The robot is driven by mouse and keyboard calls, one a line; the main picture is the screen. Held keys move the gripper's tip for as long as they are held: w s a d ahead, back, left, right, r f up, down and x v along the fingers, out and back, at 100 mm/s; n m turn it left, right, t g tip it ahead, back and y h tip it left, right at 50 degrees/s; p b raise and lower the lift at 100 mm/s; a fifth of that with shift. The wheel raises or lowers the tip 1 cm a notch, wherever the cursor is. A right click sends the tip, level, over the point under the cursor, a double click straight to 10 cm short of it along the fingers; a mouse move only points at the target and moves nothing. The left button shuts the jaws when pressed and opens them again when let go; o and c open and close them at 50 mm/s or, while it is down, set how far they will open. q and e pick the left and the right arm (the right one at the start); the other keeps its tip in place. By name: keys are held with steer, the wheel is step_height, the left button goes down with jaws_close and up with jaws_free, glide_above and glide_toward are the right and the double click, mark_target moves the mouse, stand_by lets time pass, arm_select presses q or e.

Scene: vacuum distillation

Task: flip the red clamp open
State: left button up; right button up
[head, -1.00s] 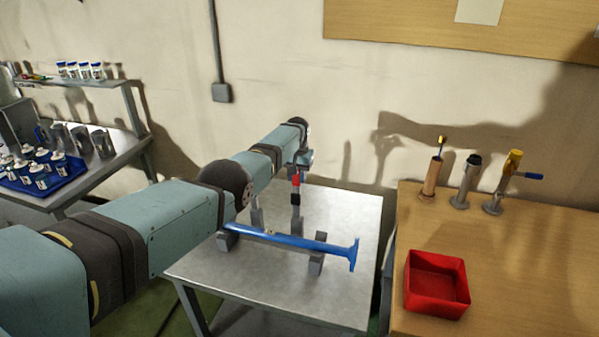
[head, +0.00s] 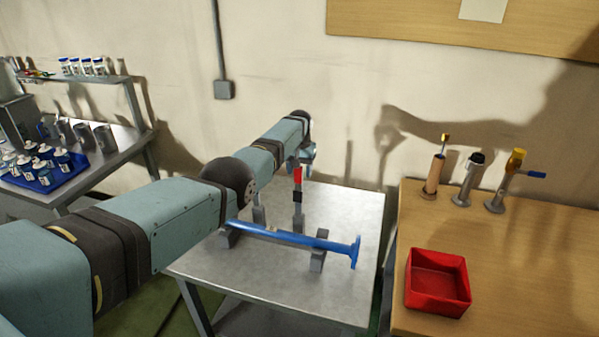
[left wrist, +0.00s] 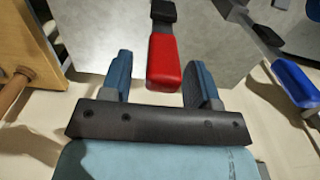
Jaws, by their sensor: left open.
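The red clamp (head: 298,176) sits at the top of an upright grey post with a black part below it, on the metal table (head: 345,215). In the left wrist view the red clamp (left wrist: 164,62) lies between the two fingers of my left gripper (left wrist: 156,72), which are open with a gap on each side of it. In the head view the left gripper (head: 306,155) is small, at the clamp's top, partly hidden by my arm. My right gripper is not in view.
A blue flanged tube (head: 290,236) rests on grey supports in front of the clamp. A wooden bench (head: 520,265) at the right holds a red bin (head: 437,283) and several upright tools. A blue tray (head: 62,183) with bottles stands on the left table.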

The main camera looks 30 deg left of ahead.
arm_select(q)
step_height(320, 180, up, 12)
steer(key=shift+r+b, duration=0.25)
steer(key=shift+b, duration=0.15)
steer(key=shift+f, duration=0.1)
stand_by(0.3)
